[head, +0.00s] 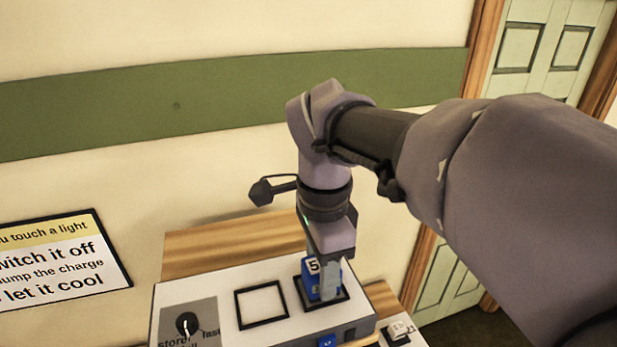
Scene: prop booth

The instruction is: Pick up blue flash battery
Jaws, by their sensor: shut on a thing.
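The blue flash battery (310,288) has a white label with a dark digit that looks like 5. It stands upright at the right black-outlined square on top of a white box (225,290). My gripper (328,280) points down from above and is shut on the battery. A pale finger covers the battery's right side. I cannot tell whether the battery's base touches the box top.
A second black square outline (262,304) on the box is empty. A dark knob (187,323) sits on a grey panel at left. A small blue item (327,341) shows at the front edge. A white-topped block (398,330) lies at right. A wall stands behind.

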